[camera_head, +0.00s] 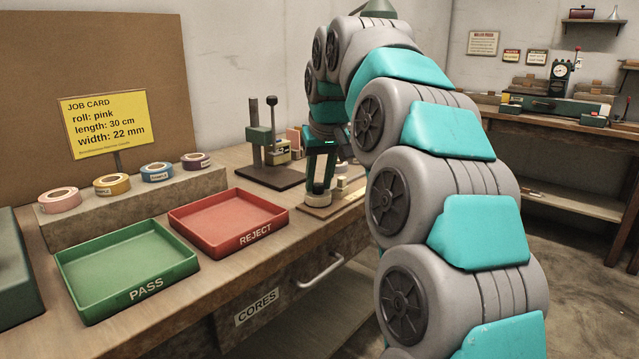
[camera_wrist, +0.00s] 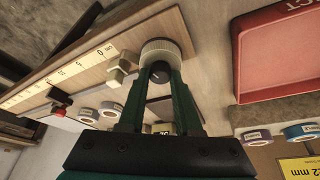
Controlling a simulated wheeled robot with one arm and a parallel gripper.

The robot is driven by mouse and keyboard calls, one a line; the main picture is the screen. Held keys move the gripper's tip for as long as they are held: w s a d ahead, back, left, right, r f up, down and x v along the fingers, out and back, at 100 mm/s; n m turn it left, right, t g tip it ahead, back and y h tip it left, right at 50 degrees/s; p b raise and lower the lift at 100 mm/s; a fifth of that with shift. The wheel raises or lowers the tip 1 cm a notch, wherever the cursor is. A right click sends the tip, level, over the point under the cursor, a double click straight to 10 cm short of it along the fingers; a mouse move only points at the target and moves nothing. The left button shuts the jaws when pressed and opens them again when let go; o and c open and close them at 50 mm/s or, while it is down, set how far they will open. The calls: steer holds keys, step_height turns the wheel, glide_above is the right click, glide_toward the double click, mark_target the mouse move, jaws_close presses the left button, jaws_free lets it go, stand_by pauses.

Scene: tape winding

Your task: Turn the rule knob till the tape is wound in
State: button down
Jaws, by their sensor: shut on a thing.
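The rule (camera_wrist: 62,77) is a pale scale with numbers on a wooden board (camera_wrist: 140,28). It runs to the left in the wrist view. At its near end sits the rule knob (camera_wrist: 160,50), a round cream piece with a dark centre. My gripper (camera_wrist: 160,76) is shut on the knob's dark centre, one green finger on each side. In the head view my gripper (camera_head: 320,188) points down over the board (camera_head: 345,201). A small cream block (camera_wrist: 116,76) stands beside the knob. I cannot make out a loose tape on the rule.
The red REJECT tray (camera_head: 228,222) and green PASS tray (camera_head: 126,275) lie on the bench. Tape rolls, pink (camera_head: 60,200) to purple (camera_head: 195,161), stand on a ledge behind. A dark-based stand (camera_head: 262,174) is behind my gripper. A job card (camera_head: 106,124) stands at left.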

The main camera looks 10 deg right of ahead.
steer(key=m+h+b, duration=0.1)
steer(key=m+h, duration=0.1)
steer(key=m, duration=0.3)
steer(key=shift+a+m, duration=0.1)
steer(key=shift+m, duration=0.2)
steer(key=shift+w+a+m+g+h, duration=0.1)
steer(key=shift+m+g+h, duration=0.3)
steer(key=shift+m, duration=0.75)
steer(key=shift+a+m+g+h, duration=0.1)
steer(key=shift+m+g+h, duration=0.3)
steer(key=shift+m, duration=0.75)
steer(key=c, duration=0.6)
jaws_free()
steer(key=shift+r, duration=0.1)
